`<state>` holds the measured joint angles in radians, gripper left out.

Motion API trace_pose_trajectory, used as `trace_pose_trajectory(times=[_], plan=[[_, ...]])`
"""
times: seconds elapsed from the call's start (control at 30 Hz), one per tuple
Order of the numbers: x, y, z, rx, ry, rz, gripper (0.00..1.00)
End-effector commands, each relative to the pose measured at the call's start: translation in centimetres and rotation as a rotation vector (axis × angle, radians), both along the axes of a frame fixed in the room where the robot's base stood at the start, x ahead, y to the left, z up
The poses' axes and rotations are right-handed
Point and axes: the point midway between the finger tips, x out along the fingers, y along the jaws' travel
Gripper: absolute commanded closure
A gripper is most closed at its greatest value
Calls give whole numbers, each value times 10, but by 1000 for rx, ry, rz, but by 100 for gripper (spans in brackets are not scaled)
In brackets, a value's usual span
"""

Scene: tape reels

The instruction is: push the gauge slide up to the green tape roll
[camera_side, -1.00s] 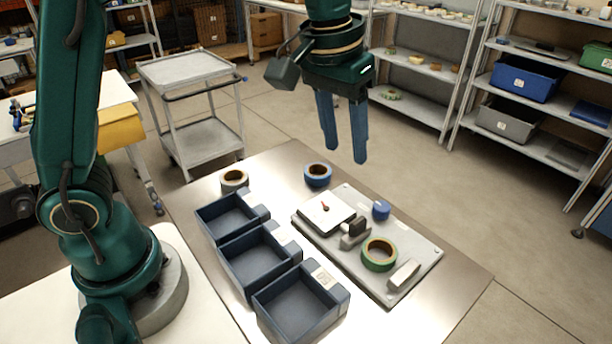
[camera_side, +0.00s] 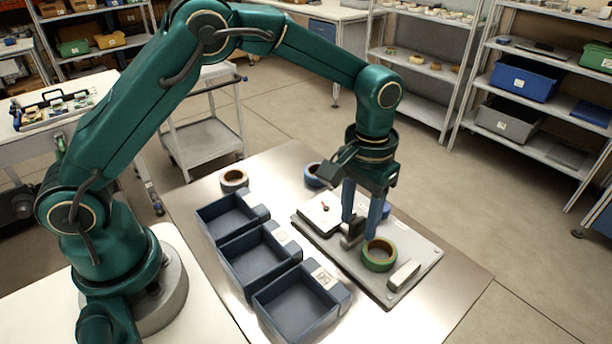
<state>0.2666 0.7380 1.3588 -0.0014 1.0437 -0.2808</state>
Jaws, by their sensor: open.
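The gauge is a grey plate (camera_side: 424,251) on the steel table, with a white dial block (camera_side: 318,213) at its left end. The gauge slide (camera_side: 351,241), a small dark grey block, stands on the plate to the right of the dial block. The green tape roll (camera_side: 379,255) lies flat on the plate, right of the slide, with a pale stop block (camera_side: 403,275) beyond it. My gripper (camera_side: 360,228) points down at the slide, its blue fingers apart, low over the plate. The fingers partly hide the slide; I cannot tell whether they touch it.
A blue round piece (camera_side: 386,211) on the plate is partly hidden behind my gripper. Three dark blue bins (camera_side: 262,225) stand to the left. The table's right front is clear.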

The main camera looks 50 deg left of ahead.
Motion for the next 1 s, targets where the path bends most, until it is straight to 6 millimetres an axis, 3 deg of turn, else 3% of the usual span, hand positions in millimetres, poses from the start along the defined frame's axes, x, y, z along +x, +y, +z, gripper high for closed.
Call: trace_pose_trajectory(times=[0.17, 0.23, 0.3, 0.33, 0.5, 0.8, 1.0], plan=[[0, 0, 0, 0, 0, 0, 50], [0, 0, 0, 0, 0, 0, 69], [0, 0, 0, 0, 0, 0, 96], [0, 0, 0, 0, 0, 0, 100], [0, -2, 0, 0, 0, -1, 100], [1, -31, 0, 0, -1, -1, 100], [1, -34, 1, -6, -4, -1, 100]])
